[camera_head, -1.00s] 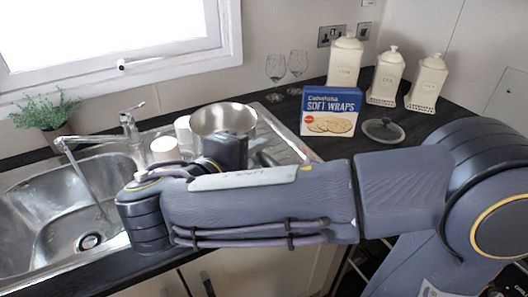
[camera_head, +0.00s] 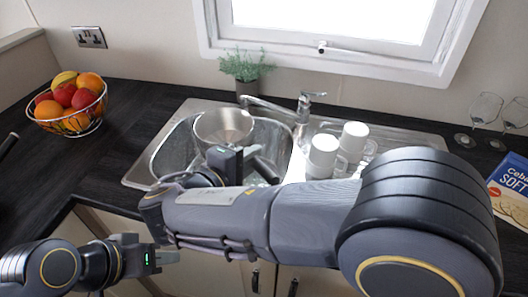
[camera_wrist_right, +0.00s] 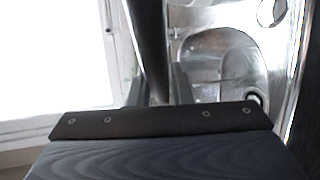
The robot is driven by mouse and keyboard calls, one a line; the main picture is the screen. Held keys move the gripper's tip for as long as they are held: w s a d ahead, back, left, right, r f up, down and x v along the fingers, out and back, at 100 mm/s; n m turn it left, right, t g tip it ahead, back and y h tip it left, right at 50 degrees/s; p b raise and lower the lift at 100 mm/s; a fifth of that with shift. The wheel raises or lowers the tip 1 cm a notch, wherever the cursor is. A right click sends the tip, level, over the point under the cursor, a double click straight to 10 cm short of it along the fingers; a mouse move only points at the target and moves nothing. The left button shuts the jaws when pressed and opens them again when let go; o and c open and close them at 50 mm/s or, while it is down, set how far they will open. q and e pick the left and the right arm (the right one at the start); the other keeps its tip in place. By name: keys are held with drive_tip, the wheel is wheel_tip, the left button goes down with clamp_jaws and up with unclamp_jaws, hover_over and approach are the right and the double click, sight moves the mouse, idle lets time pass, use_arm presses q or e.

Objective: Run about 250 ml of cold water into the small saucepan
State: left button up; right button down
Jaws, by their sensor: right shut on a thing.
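The small steel saucepan (camera_head: 222,126) is over the sink basin (camera_head: 172,152), its open top facing up. Whether it holds water I cannot tell. My right gripper (camera_head: 246,158) is shut on its dark handle, just in front of the pan. In the right wrist view the handle (camera_wrist_right: 150,48) runs up from between the fingers. The chrome tap (camera_head: 303,112) stands behind the basin, its spout reaching left towards the pan's right rim; I cannot make out a stream. My left gripper (camera_head: 166,257) is low at the left, in front of the counter, empty; its finger gap is unclear.
White mugs (camera_head: 324,154) stand on the drainer right of the basin. A potted plant (camera_head: 245,68) is behind the sink. A wire fruit bowl (camera_head: 70,104) sits at the left, with bare counter between it and the sink. Wine glasses (camera_head: 484,108) and a wraps box (camera_head: 510,188) are at the right.

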drive_tip(key=f+b, duration=0.1)
drive_tip(key=f, duration=0.2)
drive_tip(key=w+f+b, duration=0.1)
drive_tip(key=f+b, duration=0.1)
drive_tip(key=f, duration=0.1)
drive_tip(key=f+b, duration=0.2)
drive_tip(key=f, duration=0.1)
drive_tip(key=shift+w+d+f, duration=0.15)
drive_tip(key=shift+d, duration=0.05)
drive_tip(key=w+d+b, duration=0.1)
drive_tip(key=w+d, duration=0.1)
drive_tip(key=w, duration=0.8)
drive_tip(key=shift+w, duration=0.1)
idle(2.7)
drive_tip(key=s+b, duration=0.1)
drive_tip(key=s, duration=0.2)
drive_tip(key=s+a+b, duration=0.1)
drive_tip(key=s, duration=0.2)
drive_tip(key=s+a, duration=0.1)
drive_tip(key=s, duration=0.3)
drive_tip(key=shift+s+b, duration=0.1)
drive_tip(key=shift+b, duration=0.3)
drive_tip(key=shift+r, duration=0.25)
